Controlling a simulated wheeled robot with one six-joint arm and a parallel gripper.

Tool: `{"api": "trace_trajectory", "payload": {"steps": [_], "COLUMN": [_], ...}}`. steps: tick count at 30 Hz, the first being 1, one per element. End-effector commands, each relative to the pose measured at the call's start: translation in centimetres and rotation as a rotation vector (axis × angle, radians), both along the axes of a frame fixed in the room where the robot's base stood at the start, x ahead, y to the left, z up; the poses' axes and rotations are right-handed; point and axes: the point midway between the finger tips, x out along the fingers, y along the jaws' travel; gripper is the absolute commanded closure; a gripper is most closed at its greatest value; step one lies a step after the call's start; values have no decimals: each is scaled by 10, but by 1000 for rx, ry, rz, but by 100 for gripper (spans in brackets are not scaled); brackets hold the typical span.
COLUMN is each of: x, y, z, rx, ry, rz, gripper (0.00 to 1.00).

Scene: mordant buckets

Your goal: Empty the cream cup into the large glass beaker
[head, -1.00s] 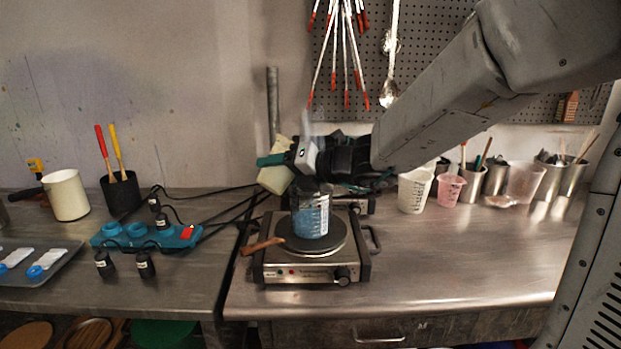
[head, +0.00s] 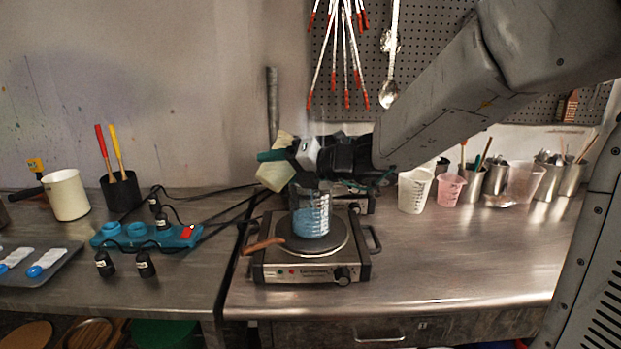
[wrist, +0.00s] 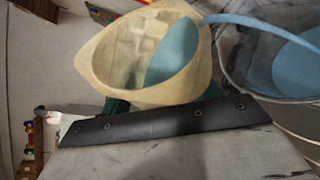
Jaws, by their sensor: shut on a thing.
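The cream cup (head: 273,177) is held tilted above and left of the large glass beaker (head: 312,214). My gripper (head: 277,157) is shut on the cup, partly hiding it. In the wrist view the cup (wrist: 112,58) is tipped to the right, with blue liquid (wrist: 175,52) inside. A blue stream (wrist: 245,20) runs over its lip toward the beaker (wrist: 232,65), which also holds blue liquid. The beaker stands upright on the hot plate, with blue liquid in its lower part in the head view.
The hot plate (head: 318,270) stands on the steel bench, a brown handle at its left. Measuring cups (head: 415,190) and steel pots (head: 495,180) stand at the right. A blue rack (head: 145,238) and black bottles are on the left bench. The front right bench is clear.

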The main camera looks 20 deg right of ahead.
Motion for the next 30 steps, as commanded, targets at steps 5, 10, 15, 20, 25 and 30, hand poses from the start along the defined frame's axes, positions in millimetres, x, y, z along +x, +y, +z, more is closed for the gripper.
{"api": "trace_trajectory", "payload": {"steps": [5, 10, 15, 20, 25, 30], "x": [0, 0, 0, 0, 0, 0], "y": [0, 0, 0, 0, 0, 0], "z": [2, 3, 3, 3, 2, 2], "rx": [14, 27, 40, 52, 65, 78], "ry": [6, 12, 20, 26, 33, 40], "rz": [1, 1, 1, 1, 0, 0], "gripper": [68, 68, 68, 68, 68, 68]}}
